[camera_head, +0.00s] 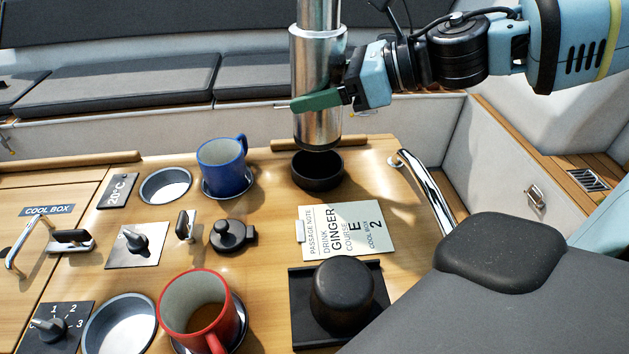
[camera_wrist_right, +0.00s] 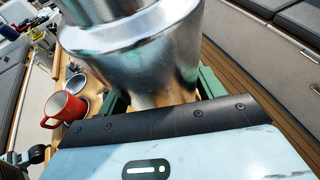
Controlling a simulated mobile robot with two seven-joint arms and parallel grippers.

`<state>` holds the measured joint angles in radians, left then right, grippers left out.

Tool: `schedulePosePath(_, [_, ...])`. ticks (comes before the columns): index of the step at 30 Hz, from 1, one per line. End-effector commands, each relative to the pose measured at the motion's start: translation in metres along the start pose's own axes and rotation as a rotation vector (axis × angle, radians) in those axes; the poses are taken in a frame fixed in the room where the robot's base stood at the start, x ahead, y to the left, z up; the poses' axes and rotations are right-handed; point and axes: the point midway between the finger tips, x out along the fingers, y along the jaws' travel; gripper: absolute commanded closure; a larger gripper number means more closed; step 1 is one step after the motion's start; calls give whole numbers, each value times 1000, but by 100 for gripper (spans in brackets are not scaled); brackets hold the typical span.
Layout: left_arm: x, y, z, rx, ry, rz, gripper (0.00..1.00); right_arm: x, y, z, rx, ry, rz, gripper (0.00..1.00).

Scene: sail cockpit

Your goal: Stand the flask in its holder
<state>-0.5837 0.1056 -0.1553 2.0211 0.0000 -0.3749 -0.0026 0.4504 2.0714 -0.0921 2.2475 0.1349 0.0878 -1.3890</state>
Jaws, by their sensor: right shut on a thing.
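The flask (camera_head: 317,60) is a tall shiny steel cylinder, and it looks upright. My right gripper (camera_head: 322,98) is shut on its lower body, with green fingers around it. The flask (camera_wrist_right: 130,50) also fills the top of the right wrist view. The holder (camera_head: 318,183) is a short, round, black cup on the wooden table. The flask's base shows just above and behind the holder's rim in the head view, apparently clear of it. The exact gap cannot be told. The flask's top is cut off by the frame. My left gripper is not in view.
A blue mug (camera_head: 222,166) stands left of the holder, and a red mug (camera_head: 202,308) is nearer. A passage note (camera_head: 346,231) and a black cylinder (camera_head: 342,296) on a dark mat (camera_head: 301,315) lie in front. A steel grab rail (camera_head: 424,188) borders the right.

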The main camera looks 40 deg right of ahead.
Motion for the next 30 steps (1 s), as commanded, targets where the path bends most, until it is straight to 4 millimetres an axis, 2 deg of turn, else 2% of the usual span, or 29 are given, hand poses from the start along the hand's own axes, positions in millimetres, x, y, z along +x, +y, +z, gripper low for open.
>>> schedulePosePath(12, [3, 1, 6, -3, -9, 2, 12, 22, 0, -53, 4, -1, 2, 70])
schedulePosePath(22, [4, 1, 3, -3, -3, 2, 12, 26, 0, -61, 2, -2, 1, 70])
schedulePosePath(30, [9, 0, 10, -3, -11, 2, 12, 38, 0, -91, 3, -1, 2, 70])
